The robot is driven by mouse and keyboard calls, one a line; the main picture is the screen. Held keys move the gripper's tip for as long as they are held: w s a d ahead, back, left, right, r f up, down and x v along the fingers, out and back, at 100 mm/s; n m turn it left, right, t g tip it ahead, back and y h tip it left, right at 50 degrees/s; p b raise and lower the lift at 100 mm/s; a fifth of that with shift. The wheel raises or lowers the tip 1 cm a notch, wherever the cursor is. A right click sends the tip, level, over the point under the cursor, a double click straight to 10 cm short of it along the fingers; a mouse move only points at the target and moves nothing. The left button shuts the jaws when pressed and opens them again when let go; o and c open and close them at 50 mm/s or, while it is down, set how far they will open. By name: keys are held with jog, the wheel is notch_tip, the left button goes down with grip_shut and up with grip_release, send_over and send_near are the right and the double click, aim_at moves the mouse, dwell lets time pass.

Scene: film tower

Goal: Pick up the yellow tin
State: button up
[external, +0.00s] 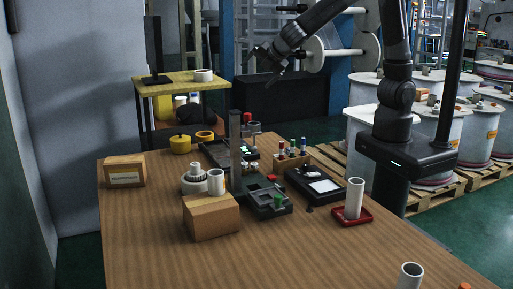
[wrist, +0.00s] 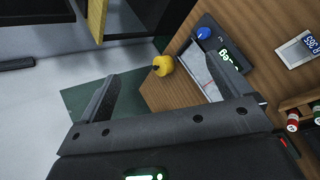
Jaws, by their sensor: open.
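The yellow tin (external: 180,144) is a small round pot with a dark knob on top. It stands at the far left edge of the wooden table in the external view. In the wrist view the tin (wrist: 164,67) shows near the table's corner, in the gap between my fingertips but farther off. My gripper (external: 268,84) is high above the back of the table, to the right of the tin and well apart from it. In the wrist view my gripper (wrist: 160,65) has its fingers spread, with nothing between them.
A dark scale (external: 217,152), a grey post (external: 236,145) and a white round part (external: 194,181) stand close by. A yellow-topped stand (external: 180,79) is behind the table. The table's front left is clear.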

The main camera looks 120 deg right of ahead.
jog(key=w+d+f+n+t+h, duration=0.15)
jog(key=w+d+f+n, duration=0.35)
jog(key=w+f+n, duration=0.5)
jog(key=n+t, duration=0.3)
jog(key=n, duration=0.2)
send_near(187, 139)
jog(key=x, duration=0.2)
jog(key=shift+w+d+f, duration=0.15)
jog(key=shift+w+f, duration=0.05)
jog(key=shift+w, duration=0.15)
jog(key=shift+h, duration=0.25)
jog(key=x, duration=0.4)
jog(key=shift+w+d+f, duration=0.15)
jog(key=shift+f, duration=0.05)
jog(key=shift+f+x, duration=0.15)
jog(key=shift+x, duration=1.4)
jog(key=shift+f+x, duration=0.15)
jog(key=shift+x, duration=1.4)
jog(key=shift+c, duration=0.5)
jog(key=shift+r, duration=0.1)
jog(key=c, duration=1.2)
jog(key=shift+o, duration=0.2)
